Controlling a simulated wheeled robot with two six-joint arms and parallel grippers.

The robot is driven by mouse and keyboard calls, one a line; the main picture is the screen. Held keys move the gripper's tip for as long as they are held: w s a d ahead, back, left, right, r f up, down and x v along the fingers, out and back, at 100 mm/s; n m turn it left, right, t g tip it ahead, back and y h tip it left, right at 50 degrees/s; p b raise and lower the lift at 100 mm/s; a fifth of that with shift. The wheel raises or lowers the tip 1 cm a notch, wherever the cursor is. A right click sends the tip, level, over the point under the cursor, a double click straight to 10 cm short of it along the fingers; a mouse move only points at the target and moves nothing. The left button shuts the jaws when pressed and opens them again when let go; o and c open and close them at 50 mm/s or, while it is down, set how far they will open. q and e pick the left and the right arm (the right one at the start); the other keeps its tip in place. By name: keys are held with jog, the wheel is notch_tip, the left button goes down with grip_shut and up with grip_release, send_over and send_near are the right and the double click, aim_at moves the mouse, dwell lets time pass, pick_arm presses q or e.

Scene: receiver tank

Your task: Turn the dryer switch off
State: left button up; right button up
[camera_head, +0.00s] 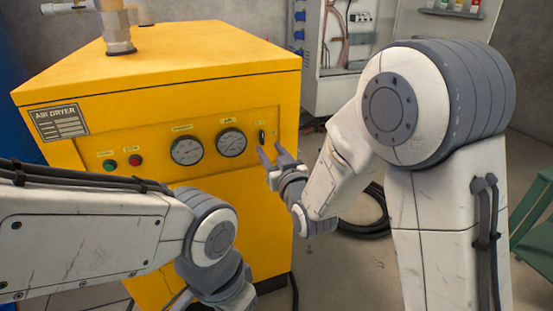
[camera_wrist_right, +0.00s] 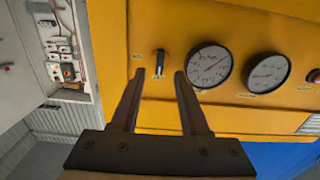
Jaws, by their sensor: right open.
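The yellow air dryer (camera_head: 230,92) stands in front of me, its panel facing me. The dryer switch (camera_head: 262,135) is a small dark knob at the panel's right end; in the right wrist view its lever (camera_wrist_right: 161,63) looks nearly upright, slightly tilted. My right gripper (camera_head: 271,149) is open and empty, just in front of and slightly below the switch. In the right wrist view its two fingertips (camera_wrist_right: 160,73) lie on either side of the knob's lower end; contact cannot be told. My left arm crosses the lower left; its fingers are not visible.
Two round gauges (camera_head: 187,150) and green and red buttons (camera_head: 135,160) sit left of the switch. A metal pipe (camera_head: 119,35) rises from the dryer's top. An open electrical cabinet (camera_head: 335,80) stands behind. A black hose (camera_head: 368,212) lies on the floor.

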jog(key=shift+b+v, duration=1.7)
jog(key=shift+v, duration=0.8)
